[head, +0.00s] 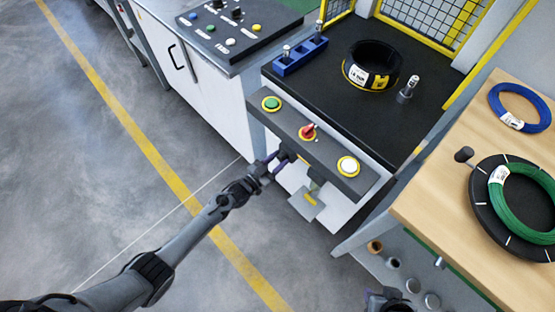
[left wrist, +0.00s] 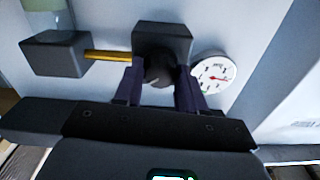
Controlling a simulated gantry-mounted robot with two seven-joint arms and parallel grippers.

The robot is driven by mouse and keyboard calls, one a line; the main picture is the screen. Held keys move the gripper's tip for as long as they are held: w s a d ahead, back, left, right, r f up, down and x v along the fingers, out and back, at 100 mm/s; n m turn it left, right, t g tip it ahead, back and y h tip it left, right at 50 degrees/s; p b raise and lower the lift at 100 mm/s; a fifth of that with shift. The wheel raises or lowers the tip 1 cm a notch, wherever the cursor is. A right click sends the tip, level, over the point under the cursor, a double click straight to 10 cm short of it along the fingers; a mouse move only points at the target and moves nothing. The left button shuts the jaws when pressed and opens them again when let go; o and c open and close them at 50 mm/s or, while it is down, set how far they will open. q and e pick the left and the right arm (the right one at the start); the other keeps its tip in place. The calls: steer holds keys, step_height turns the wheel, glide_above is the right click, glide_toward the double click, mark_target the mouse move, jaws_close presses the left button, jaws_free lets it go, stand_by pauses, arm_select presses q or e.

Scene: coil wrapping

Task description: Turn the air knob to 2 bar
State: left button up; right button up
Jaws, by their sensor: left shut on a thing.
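My left gripper (head: 281,160) reaches under the front edge of the button panel at the machine's front. In the left wrist view its two dark fingers are shut on the air knob (left wrist: 158,70), a dark round knob below a dark block. The white round pressure gauge (left wrist: 214,75) is just right of the fingers. It has a red needle, but its numbers are too small to read. In the head view the panel hides the knob and gauge. A dark part of what seems my right gripper (head: 388,301) shows at the bottom edge; its jaws are not clear.
The button panel (head: 325,156) carries a green button (head: 271,104), a red switch (head: 308,131) and a white button (head: 348,166). In the left wrist view, a brass pipe (left wrist: 106,56) joins the block to another dark block (left wrist: 54,53). Open floor lies left.

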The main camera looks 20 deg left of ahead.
arm_select(q)
steer(key=n, duration=0.5)
steer(key=shift+a+n+p, duration=0.1)
steer(key=shift+n+p, duration=0.3)
steer(key=shift+f+n+p, duration=0.1)
steer(key=shift+n+p, duration=0.2)
steer(key=shift+n, duration=1.8)
steer(key=o, duration=1)
